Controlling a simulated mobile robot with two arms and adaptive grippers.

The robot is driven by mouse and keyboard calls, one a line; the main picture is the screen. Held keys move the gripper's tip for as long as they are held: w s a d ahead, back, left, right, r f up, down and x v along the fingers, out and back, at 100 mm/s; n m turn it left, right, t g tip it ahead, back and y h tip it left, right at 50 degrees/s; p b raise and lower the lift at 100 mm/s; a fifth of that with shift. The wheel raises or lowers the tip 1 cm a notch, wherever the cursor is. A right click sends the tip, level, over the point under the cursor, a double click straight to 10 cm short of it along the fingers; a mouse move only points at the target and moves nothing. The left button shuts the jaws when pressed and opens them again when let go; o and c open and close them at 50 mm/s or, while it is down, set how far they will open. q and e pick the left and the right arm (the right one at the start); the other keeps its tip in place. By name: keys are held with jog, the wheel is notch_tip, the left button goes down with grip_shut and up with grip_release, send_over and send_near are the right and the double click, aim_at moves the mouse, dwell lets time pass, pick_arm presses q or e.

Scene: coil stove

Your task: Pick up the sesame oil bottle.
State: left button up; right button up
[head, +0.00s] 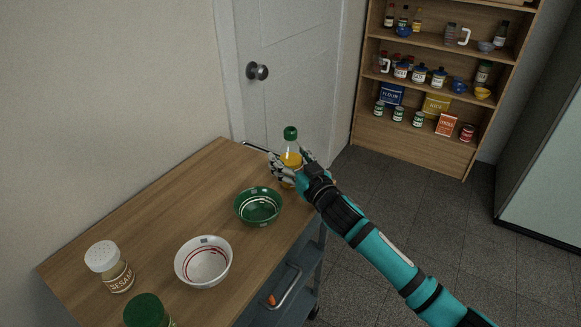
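A clear bottle (291,152) with a green cap and yellow-orange liquid stands upright near the far end of the wooden tabletop (190,190). It is the likely sesame oil bottle, but I cannot read its label. My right gripper (288,170) is at the bottle, with fingers on both sides of its body. The fingers and wrist hide the bottle's lower part. I cannot tell whether the fingers press on it. My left gripper is out of view.
A green bowl (258,206) sits just in front of the bottle, and a white bowl (203,262) nearer. A sesame shaker (110,266) and a green-lidded jar (147,310) stand at lower left. A door (290,75) and stocked shelf (430,55) are behind.

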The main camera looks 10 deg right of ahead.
aim_at(297, 150)
jog(key=c, duration=1.1)
jog(key=shift+r, duration=0.1)
jog(key=shift+c, duration=0.9)
jog(key=shift+r, duration=0.5)
jog(key=shift+s+d+r, duration=0.1)
jog(key=shift+d+r, duration=0.1)
jog(key=shift+r, duration=0.45)
jog(key=shift+d+r, duration=0.15)
jog(key=shift+r, duration=0.45)
jog(key=s+d+r+b, duration=0.1)
jog(key=s+d, duration=0.6)
jog(key=d, duration=0.6)
jog(key=shift+d+r, duration=0.25)
